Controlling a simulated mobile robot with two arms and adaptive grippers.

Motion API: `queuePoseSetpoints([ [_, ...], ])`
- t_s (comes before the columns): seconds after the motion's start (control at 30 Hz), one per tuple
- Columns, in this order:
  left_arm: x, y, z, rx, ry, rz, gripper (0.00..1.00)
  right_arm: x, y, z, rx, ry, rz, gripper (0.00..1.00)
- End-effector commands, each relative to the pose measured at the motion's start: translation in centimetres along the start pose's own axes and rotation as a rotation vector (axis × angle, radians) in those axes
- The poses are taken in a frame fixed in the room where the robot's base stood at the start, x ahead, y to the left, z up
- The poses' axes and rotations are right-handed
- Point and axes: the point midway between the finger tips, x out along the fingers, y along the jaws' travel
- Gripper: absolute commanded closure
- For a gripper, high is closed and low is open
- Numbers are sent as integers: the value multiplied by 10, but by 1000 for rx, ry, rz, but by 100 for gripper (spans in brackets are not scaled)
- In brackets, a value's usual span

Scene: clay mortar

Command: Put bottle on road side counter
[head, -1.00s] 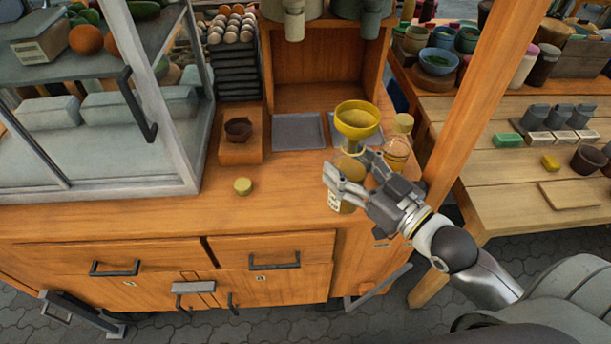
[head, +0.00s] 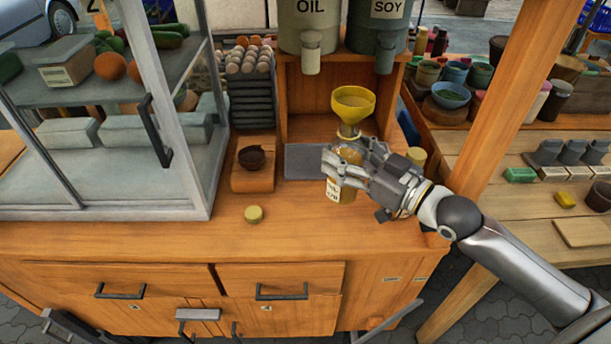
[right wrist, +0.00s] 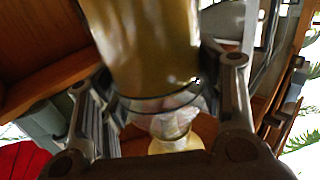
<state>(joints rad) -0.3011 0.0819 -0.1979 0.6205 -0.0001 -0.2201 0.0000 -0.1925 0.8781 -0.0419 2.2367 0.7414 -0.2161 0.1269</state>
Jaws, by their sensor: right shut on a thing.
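An amber bottle (head: 348,192) with a white label stands upright at the right part of the wooden counter (head: 290,222). A yellow funnel (head: 353,103) sits in its neck. My right gripper (head: 345,168) is shut around the bottle's body, reaching in from the right. In the right wrist view the bottle (right wrist: 145,45) fills the space between the fingers. I cannot tell whether its base touches the counter. A second bottle, mostly hidden behind my right gripper, shows its yellow cap (head: 416,157). My left gripper is not in view.
A round yellow lid (head: 254,214) lies on the counter. A small brown bowl (head: 252,158) sits on a wooden block at the left. A grey tray (head: 302,160) lies behind the bottle. OIL (head: 309,25) and SOY (head: 378,25) dispensers hang above. A wooden post stands at right.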

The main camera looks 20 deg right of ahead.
Motion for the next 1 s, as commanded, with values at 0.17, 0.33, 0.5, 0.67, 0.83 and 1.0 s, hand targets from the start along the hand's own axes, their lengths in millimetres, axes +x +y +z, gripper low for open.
queuePoseSetpoints([
  [0.17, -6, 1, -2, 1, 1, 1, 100, 31, -4, 8, -1, 8, -2, 76],
  [0.33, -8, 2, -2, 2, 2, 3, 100, 63, -6, 34, 1, 3, -1, 76],
  [0.5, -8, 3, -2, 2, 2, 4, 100, 86, -9, 61, -2, 4, -1, 76],
  [0.67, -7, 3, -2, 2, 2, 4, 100, 95, -9, 73, -3, 4, -1, 76],
  [0.83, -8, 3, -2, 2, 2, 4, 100, 102, -10, 88, -2, 0, -2, 76],
  [1.0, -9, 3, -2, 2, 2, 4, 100, 101, -10, 108, -4, 2, -1, 76],
])
